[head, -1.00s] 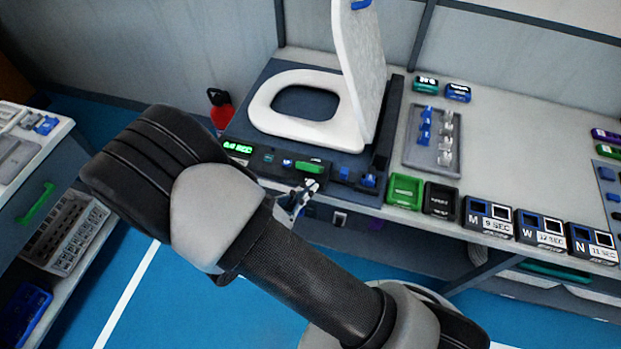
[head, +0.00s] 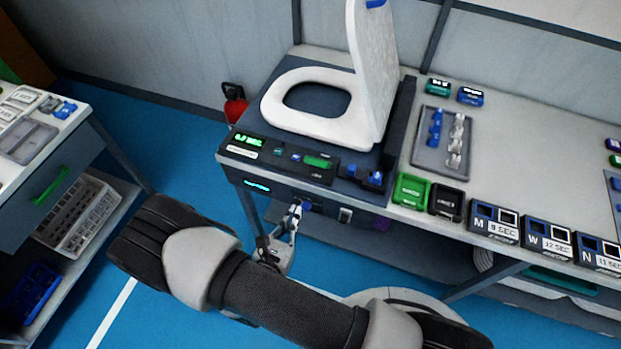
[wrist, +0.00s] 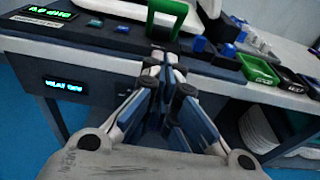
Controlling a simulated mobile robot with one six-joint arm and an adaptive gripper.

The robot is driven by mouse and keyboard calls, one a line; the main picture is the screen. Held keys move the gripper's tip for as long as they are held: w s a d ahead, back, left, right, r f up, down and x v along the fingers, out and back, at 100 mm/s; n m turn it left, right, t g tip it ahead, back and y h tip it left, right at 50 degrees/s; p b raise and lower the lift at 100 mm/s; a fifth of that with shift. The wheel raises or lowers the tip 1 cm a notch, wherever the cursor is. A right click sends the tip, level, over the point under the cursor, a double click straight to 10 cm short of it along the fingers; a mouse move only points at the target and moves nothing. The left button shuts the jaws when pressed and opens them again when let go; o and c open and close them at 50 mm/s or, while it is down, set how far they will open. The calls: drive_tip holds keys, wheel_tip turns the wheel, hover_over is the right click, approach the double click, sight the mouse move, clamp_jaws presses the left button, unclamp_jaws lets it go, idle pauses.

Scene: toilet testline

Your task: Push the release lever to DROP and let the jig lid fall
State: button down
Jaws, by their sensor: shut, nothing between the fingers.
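My gripper (head: 300,206) is shut and empty in front of the bench's front face, below the panel. In the wrist view its fingertips (wrist: 164,60) appear just below the green loop; contact cannot be told.
A lit green display (head: 248,139) is at the panel's left end. Blue parts (head: 375,178) sit at its right end. Green (head: 411,190) and black (head: 446,203) bins stand to the right, beside marked boxes (head: 492,221). A side cart (head: 50,180) stands left, with open floor between.

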sight(319, 163)
drive_tip(key=r+b+x, duration=0.1)
drive_tip(key=r+x, duration=0.1)
drive_tip(key=x, duration=1)
drive_tip(key=shift+w+d+r+b, duration=0.2)
drive_tip(key=shift+w+r+b, duration=0.1)
drive_tip(key=shift+r+b, duration=0.05)
